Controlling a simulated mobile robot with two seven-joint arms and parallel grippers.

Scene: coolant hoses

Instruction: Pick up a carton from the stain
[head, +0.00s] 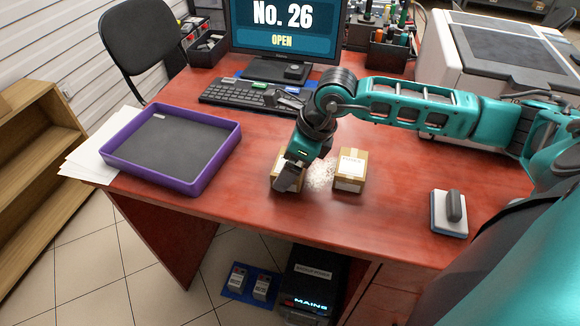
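Two small brown cartons are on the red desk, on either side of a pale, speckled stain (320,176). The right carton (350,170) has a white label on top and stands at the stain's right edge. The left carton (277,173) is largely hidden behind my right gripper (288,181). This gripper points down at the left carton, with a dark finger in front of it. I cannot tell whether the fingers are closed on the carton. My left gripper is not in view.
A purple tray (120,164) with a dark liner lies at the left of the desk, over white papers (82,167). A keyboard (236,96) and monitor (282,28) stand behind. A grey-and-white eraser-like block (449,222) lies at the right. The desk's front edge is close to the cartons.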

